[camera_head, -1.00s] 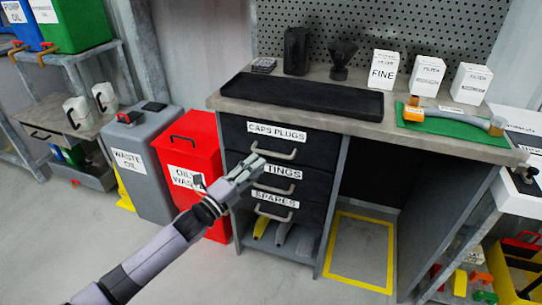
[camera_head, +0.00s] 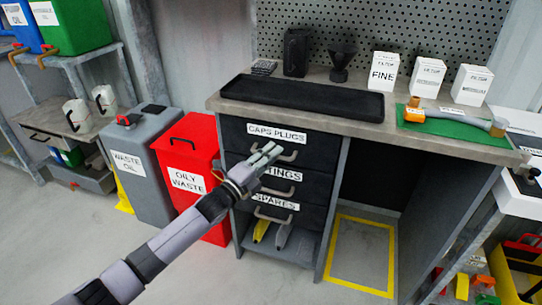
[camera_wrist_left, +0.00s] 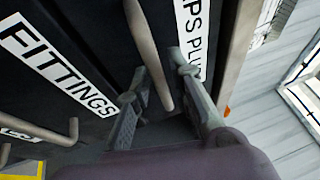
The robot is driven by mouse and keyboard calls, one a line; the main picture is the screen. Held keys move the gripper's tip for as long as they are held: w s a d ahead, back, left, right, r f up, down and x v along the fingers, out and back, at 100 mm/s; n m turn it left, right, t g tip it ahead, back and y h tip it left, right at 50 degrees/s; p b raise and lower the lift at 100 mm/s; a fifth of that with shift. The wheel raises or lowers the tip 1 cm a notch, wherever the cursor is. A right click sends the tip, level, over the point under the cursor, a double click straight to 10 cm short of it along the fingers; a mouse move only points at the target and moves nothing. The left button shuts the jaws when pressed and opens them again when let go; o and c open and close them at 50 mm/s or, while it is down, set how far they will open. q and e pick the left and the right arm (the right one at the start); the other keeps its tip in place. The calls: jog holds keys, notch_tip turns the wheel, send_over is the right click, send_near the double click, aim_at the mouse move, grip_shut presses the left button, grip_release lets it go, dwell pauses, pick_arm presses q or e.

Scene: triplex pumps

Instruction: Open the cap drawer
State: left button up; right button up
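The cap drawer (camera_head: 236,133), labelled CAPS PLUGS, is the top one in the workbench's black drawer stack and is closed. Its grey bar handle (camera_head: 289,157) shows just right of my left gripper (camera_head: 275,151). In the left wrist view the handle (camera_wrist_left: 147,45) passes between the two fingers of the left gripper (camera_wrist_left: 160,65). The fingers are spread apart, one on each side of the bar, with gaps visible, so the gripper is open. My right gripper is in neither view.
The closed FITTINGS (camera_head: 312,186) and SPARES (camera_head: 311,214) drawers, with similar handles, lie below. A red oily waste bin (camera_head: 192,150) stands left of the drawers. A black tray (camera_head: 300,98) lies on the benchtop. Floor in front is clear.

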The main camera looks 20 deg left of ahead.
pick_arm(q)
grip_shut()
jog(key=shift+s+f, duration=0.1)
jog(key=shift+s, duration=0.1)
dwell(0.5)
